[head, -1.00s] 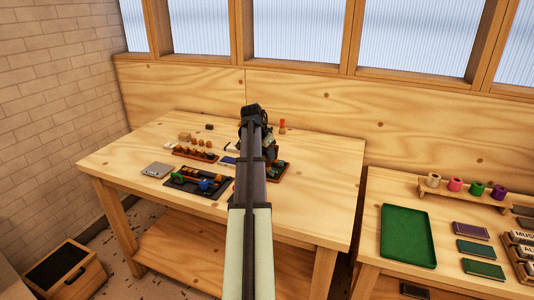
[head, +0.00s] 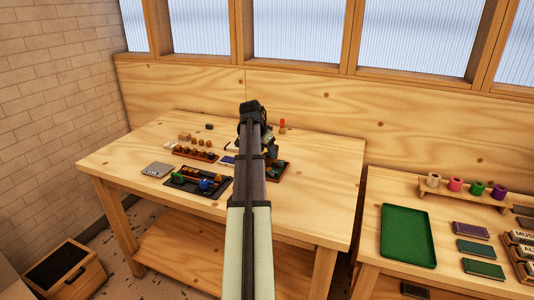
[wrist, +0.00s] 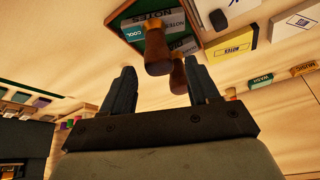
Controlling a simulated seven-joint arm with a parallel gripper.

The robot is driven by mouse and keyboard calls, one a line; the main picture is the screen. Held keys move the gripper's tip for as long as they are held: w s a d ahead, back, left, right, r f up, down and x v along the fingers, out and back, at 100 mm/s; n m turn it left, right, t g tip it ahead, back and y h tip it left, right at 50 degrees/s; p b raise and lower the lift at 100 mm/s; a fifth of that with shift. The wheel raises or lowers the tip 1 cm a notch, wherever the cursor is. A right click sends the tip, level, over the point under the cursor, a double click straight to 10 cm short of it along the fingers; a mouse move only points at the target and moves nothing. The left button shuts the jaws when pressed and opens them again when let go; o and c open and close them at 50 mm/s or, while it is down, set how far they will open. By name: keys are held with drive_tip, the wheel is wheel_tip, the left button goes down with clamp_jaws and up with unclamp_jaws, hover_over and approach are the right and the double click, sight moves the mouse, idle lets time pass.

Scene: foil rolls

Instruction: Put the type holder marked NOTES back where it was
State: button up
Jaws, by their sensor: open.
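In the wrist view, my gripper (wrist: 161,82) is open. A wooden handle with a brass-coloured collar (wrist: 156,52) stands out toward the gap between its fingers, and a second wooden handle (wrist: 178,76) is beside it, near the right finger. Both rise from a green-floored tray (wrist: 203,38) with a reddish rim. I cannot tell which handle belongs to NOTES.
In the head view, a dark tray of coloured pieces (head: 215,195) and a grey block (head: 157,170) are left. The front right tabletop is clear.

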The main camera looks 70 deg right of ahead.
drive_tip(key=v, duration=1)
drive_tip(key=shift+r, duration=0.35)
drive_tip(key=shift+a, duration=0.1)
drive_tip(key=shift+o, duration=1.4)
drive_tip(key=shift+s, duration=0.25)
drive_tip(key=o, duration=0.5)
drive_tip(key=shift+m+g, duration=0.3)
drive_tip(key=shift+m, duration=0.2)
drive_tip(key=s+d, duration=0.2)
drive_tip(key=s, duration=0.1)
drive_tip(key=s+d+f, duration=0.1)
drive_tip(key=s, duration=0.1)
drive_tip(key=shift+s+d+f, duration=0.1)
drive_tip(key=shift+s, duration=0.15)
drive_tip(key=s+d+f+t+y, duration=0.1)
drive_tip(key=s+d+f, duration=0.1)
drive_tip(key=d, duration=0.2)
drive_tip(key=w+d+r+m+t+y, duration=0.1)
drive_tip(key=w+m+t+y, duration=0.2)
drive_tip(key=w+m+t, duration=0.35)
drive_tip(key=w+f+m, duration=0.2)
drive_tip(key=f, duration=0.1)
drive_tip(key=w+f+m, duration=0.2)
drive_tip(key=w+f+m+g, duration=0.1)
drive_tip(key=w+f+m, duration=0.1)
drive_tip(key=f, duration=0.1)
drive_tip(key=shift+w+a+f+y, duration=0.15)
drive_tip(key=shift+a+f+y, duration=0.05)
drive_tip(key=shift+f+y, duration=0.1)
